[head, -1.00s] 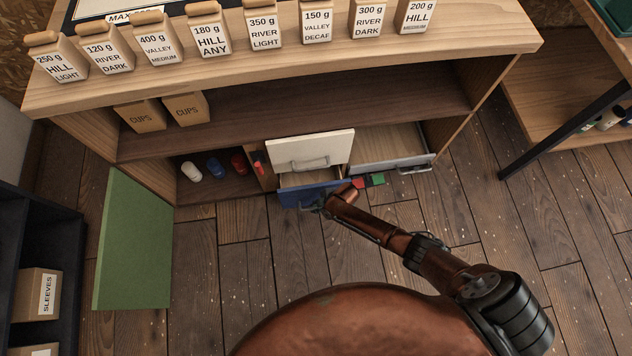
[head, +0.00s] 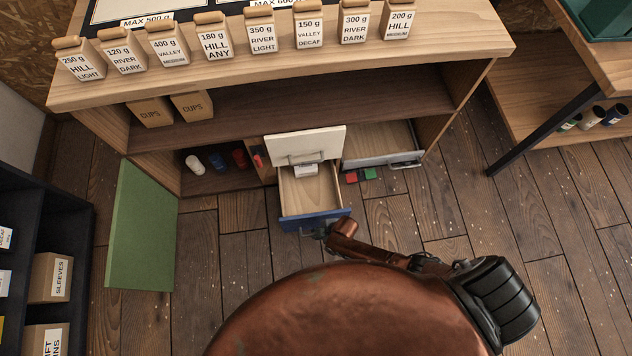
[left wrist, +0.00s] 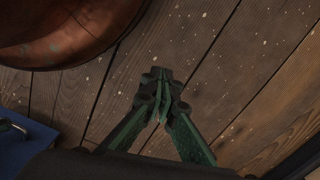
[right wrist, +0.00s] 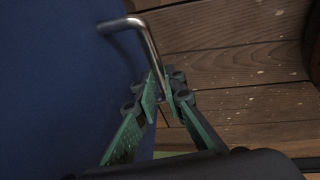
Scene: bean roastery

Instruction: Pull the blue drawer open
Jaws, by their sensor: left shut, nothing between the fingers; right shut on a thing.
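The blue drawer (head: 316,221) stands pulled well out of the cabinet in the head view, below the white drawer front. Its wooden inside (head: 310,193) shows, with a small white item (head: 306,171) near the back. My right gripper (head: 321,231) is at the drawer's front. In the right wrist view my right gripper (right wrist: 162,92) is shut on the metal bar handle (right wrist: 146,40) beside the blue front (right wrist: 60,80). My left gripper (left wrist: 162,90) is shut and empty over the floor in the left wrist view. It does not show in the head view.
The white drawer (head: 305,146) sits just above. A grey-fronted drawer (head: 383,160) stands open at right. A green door (head: 141,228) hangs open at left. Labelled bags (head: 262,32) line the top. Floor in front is free.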

